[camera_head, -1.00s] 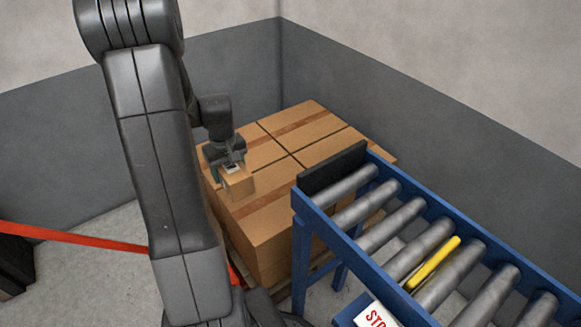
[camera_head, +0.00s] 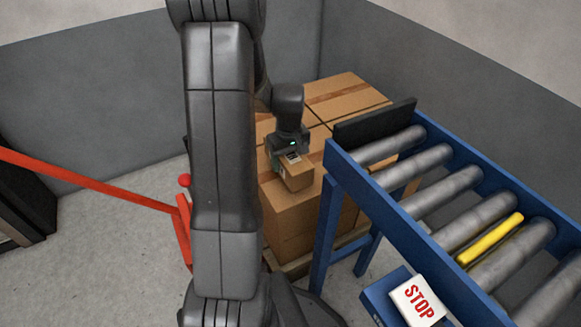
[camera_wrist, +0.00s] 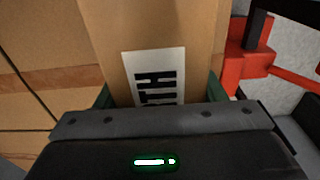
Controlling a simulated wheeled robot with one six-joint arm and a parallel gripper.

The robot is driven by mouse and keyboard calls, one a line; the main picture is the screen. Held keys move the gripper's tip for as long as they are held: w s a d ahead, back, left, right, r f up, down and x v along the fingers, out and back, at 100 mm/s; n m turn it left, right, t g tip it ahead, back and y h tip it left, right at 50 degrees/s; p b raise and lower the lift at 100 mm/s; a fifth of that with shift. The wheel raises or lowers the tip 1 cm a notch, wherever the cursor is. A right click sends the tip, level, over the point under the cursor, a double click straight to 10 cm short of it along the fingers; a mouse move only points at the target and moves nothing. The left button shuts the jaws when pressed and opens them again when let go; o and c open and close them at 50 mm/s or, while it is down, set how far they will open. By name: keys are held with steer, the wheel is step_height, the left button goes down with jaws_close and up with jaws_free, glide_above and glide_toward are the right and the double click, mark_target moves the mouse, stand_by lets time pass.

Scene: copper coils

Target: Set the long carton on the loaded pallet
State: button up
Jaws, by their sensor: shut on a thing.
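The long carton (camera_head: 297,174) is a small brown box with a white label. My gripper (camera_head: 288,152) is shut on it. In the wrist view the carton (camera_wrist: 200,35) fills the upper middle, between the green fingers (camera_wrist: 160,95), with its label's dark letters partly hidden by my gripper. The loaded pallet (camera_head: 306,263) bears several large taped brown cartons (camera_head: 345,92). The held carton is over the near part of this load in the head view. I cannot tell whether it touches the top. My arm hides the left part of the load.
A blue-framed roller conveyor (camera_head: 395,215) stands close on the right, with a black end plate (camera_head: 375,124), a yellow bar (camera_head: 490,239) and a STOP sign (camera_head: 418,301). A red barrier (camera_head: 85,182) runs at the left. Grey walls close off the back.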

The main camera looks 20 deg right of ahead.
steer(key=shift+f+b, duration=0.55)
steer(key=shift+f, duration=1.25)
steer(key=shift+f, duration=0.1)
steer(key=shift+f, duration=0.15)
steer(key=o, duration=1.2)
steer(key=shift+r, duration=0.2)
steer(key=r+p, duration=0.1)
steer(key=r, duration=0.3)
steer(key=r+p, duration=0.1)
steer(key=r, duration=0.3)
steer(key=r+p, duration=0.1)
steer(key=r, duration=0.3)
steer(key=shift+s+p, duration=0.3)
steer(key=shift+p, duration=0.1)
